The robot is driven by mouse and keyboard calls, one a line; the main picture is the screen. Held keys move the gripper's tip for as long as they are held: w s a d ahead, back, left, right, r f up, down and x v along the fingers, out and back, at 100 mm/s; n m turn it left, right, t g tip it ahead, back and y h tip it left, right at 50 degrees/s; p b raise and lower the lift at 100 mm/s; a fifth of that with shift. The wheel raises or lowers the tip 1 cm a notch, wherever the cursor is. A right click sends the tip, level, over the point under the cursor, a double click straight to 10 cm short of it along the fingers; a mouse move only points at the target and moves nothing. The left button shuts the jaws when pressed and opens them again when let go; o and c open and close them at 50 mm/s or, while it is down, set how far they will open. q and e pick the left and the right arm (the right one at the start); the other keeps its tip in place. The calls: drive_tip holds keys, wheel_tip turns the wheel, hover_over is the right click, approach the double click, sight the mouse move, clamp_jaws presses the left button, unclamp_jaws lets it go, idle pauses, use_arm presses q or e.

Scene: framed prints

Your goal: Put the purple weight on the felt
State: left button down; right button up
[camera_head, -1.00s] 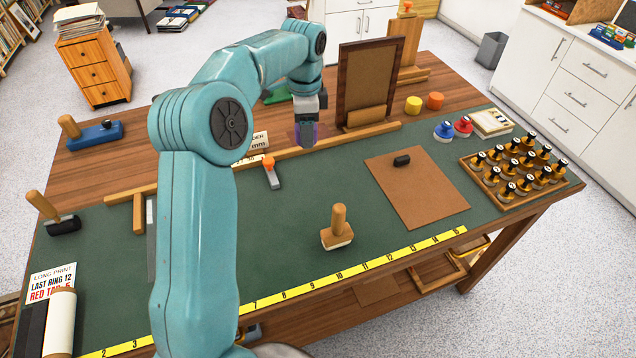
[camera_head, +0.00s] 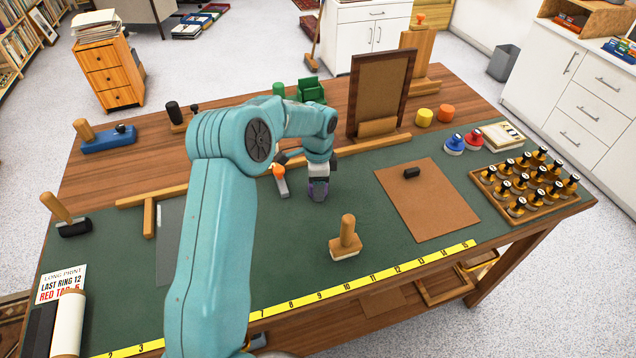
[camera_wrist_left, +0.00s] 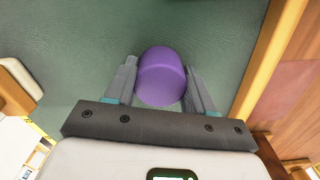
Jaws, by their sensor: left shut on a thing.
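The purple weight (camera_wrist_left: 162,78) is a smooth rounded cylinder between the two fingers of my left gripper (camera_wrist_left: 161,85). In the head view my left gripper (camera_head: 319,180) points down over the green mat (camera_head: 290,225), in front of the wooden fence, and the purple weight (camera_head: 319,191) shows at its fingertips. I cannot tell how high it is above the mat. A brown sheet (camera_head: 435,205) lies to the right with a small black block on it. A dull reddish patch (camera_wrist_left: 278,82) lies beyond the fence in the wrist view. I cannot tell which surface is the felt.
A wooden-handled stamp (camera_head: 345,245) stands on the mat in front. The wooden fence (camera_head: 365,144) and an upright dark frame (camera_head: 381,90) are behind. A tray of black-topped pieces (camera_head: 525,195) is at the right. The mat between my gripper and the brown sheet is clear.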

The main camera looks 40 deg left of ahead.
use_arm(q)
drive_tip(key=shift+d+r, duration=0.1)
drive_tip(key=shift+c, duration=2)
unclamp_jaws()
drive_tip(key=shift+f, duration=0.2)
wheel_tip(320, 180, up, 12)
drive_tip(key=shift+r, duration=0.25)
